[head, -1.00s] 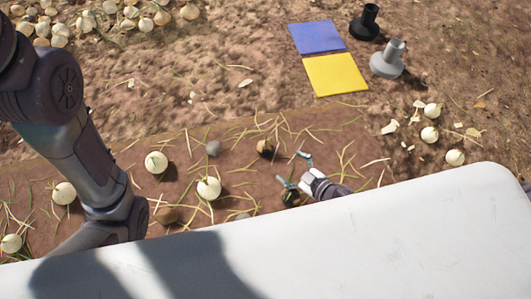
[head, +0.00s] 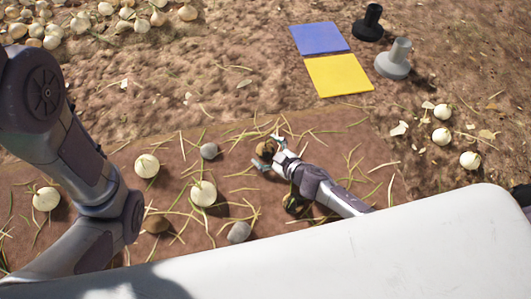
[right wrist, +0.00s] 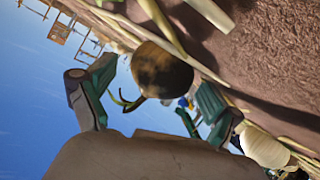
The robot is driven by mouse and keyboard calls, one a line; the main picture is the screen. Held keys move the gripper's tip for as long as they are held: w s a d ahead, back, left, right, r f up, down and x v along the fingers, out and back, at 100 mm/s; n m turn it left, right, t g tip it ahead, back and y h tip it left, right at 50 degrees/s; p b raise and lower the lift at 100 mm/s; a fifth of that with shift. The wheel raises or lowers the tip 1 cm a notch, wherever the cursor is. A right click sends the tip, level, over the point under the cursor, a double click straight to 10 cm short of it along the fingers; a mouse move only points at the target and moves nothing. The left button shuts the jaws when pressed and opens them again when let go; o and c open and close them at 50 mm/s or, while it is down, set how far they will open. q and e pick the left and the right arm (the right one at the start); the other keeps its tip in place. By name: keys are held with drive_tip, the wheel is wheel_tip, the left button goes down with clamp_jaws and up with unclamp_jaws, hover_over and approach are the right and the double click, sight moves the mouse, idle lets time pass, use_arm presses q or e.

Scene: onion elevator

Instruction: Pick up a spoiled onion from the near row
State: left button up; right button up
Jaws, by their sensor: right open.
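A spoiled onion (head: 267,149), brown with dark patches, lies on the near soil row. My right gripper (head: 270,144) is open with its fingers around this onion; I cannot tell whether they touch it. In the right wrist view the dark-blotched onion (right wrist: 160,70) shows between the two spread green-and-grey fingers (right wrist: 150,98). A second dark, spoiled-looking onion (head: 294,205) lies beside my right forearm, partly covered by it. My left arm crosses the left of the head view, but its gripper is out of sight.
Pale onions (head: 203,193) (head: 147,166) and grey stones (head: 209,151) (head: 239,232) lie left of the gripper among dry stalks. A blue mat (head: 320,38), a yellow mat (head: 339,75), and black (head: 370,22) and grey (head: 394,58) pedestals stand beyond.

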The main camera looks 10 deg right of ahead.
drive_tip(key=shift+w, duration=0.1)
drive_tip(key=c, duration=1.3)
